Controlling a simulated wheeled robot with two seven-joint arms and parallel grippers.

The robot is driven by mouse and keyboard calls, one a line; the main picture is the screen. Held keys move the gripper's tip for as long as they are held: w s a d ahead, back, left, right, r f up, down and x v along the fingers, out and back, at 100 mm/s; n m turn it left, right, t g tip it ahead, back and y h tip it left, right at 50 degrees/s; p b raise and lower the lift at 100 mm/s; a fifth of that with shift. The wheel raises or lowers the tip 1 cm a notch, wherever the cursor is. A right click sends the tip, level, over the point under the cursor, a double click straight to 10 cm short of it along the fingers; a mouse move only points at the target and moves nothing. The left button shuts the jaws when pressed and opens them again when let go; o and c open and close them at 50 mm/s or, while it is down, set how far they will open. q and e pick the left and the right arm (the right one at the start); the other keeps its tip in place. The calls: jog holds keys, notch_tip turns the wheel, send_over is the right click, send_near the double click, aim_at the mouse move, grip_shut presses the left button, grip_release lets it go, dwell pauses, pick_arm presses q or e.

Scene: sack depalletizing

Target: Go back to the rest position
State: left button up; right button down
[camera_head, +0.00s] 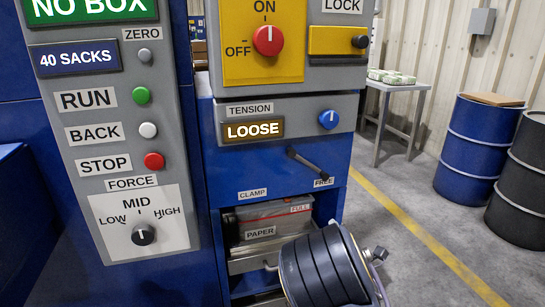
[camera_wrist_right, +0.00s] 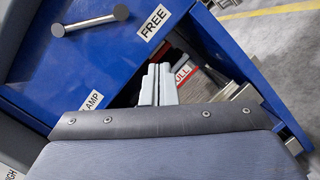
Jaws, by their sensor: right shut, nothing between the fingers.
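In the head view, a dark grey ribbed part of my right arm (camera_head: 325,270) shows at the bottom, in front of the machine's lower opening. In the right wrist view, the two pale fingers of my right gripper (camera_wrist_right: 158,70) are together with nothing between them. They show in front of the opening, near the red FULL label (camera_wrist_right: 186,73). I cannot tell how far they are from it. My left gripper is not in view.
A grey button panel (camera_head: 120,110) stands left. A LOOSE display (camera_head: 253,129), a clamp lever (camera_head: 308,163) near FREE and a paper compartment (camera_head: 270,215) are in the middle. Blue drum (camera_head: 478,150), black drum (camera_head: 520,185) and table (camera_head: 398,88) stand right; floor between is clear.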

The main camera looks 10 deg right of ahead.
jog(key=s+d+f+m+g+h, duration=0.2)
jog(key=s+d+f+m+g, duration=0.45)
jog(key=m, duration=0.95)
jog(key=s+a+r+m+g+y, duration=0.2)
jog(key=s+a+m, duration=0.15)
jog(key=s, duration=0.65)
jog(key=s+a+r+m+g+y, duration=0.25)
jog(key=s+m, duration=0.25)
jog(key=s, duration=0.5)
jog(key=s+a+r+m+g+y, duration=0.2)
jog(key=s+a+m+g, duration=0.15)
jog(key=s, duration=0.55)
notch_tip(320, 180, up, 38)
jog(key=p, duration=3.8)
jog(key=shift+s+d+m+t, duration=0.25)
jog(key=shift+d+m+t, duration=0.05)
jog(key=shift+d+t, duration=0.05)
jog(key=c, duration=2.2)
grip_release()
